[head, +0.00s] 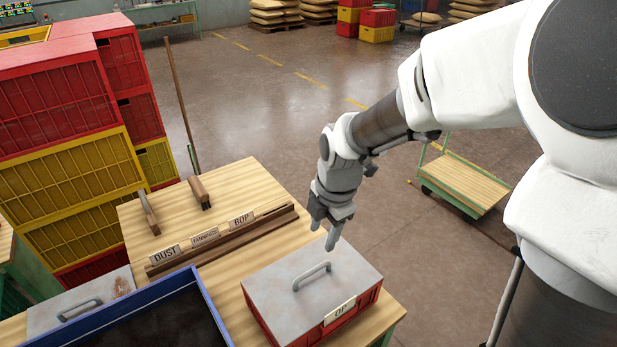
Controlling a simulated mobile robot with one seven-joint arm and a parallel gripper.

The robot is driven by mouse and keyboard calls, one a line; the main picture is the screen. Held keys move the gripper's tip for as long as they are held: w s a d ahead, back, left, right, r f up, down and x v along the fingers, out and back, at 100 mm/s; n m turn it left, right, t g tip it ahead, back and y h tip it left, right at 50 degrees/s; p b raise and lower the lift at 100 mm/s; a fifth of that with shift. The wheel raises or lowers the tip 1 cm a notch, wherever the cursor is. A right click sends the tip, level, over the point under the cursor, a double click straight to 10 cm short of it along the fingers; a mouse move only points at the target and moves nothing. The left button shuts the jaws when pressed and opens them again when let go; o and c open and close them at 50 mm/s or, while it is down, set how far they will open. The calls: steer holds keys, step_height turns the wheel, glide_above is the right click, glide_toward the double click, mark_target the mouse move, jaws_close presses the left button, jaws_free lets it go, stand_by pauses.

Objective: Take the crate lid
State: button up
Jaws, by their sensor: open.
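A red crate (353,319) stands on the wooden table at the lower middle. A flat grey crate lid (348,266) with a raised bar handle (312,276) lies on top of it. A small label reading "OP" is on the crate's front right side. My gripper (323,236) hangs above and behind the lid, pointing down, open and empty. Its fingers appear apart from the handle. A second grey lid (48,318) with a handle lies at the lower left, partly hidden by a blue tray.
The blue-rimmed dark tray (203,292) stands left of the crate. A wooden rack (160,268) with labels DUST and BOP, among others, lies behind. Stacked red and yellow crates (60,95) rise at left. A low cart (466,180) stands on open floor at right.

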glide_toward(308, 273)
steer(key=f, duration=0.1)
steer(key=w+f, duration=0.1)
steer(key=f, duration=0.1)
steer(key=f+b, duration=0.1)
steer(key=f, duration=0.1)
steer(key=shift+w+d+f, duration=0.15)
steer(key=shift+w+d, duration=0.05)
steer(key=shift+w, duration=0.15)
steer(key=f, duration=0.1)
steer(key=a+f, duration=0.1)
steer(key=f, duration=0.2)
steer(key=shift+s+a+f, duration=0.1)
steer(key=shift+a+f, duration=0.1)
steer(key=shift+a, duration=0.05)
steer(key=shift+f, duration=0.4)
jaws_close()
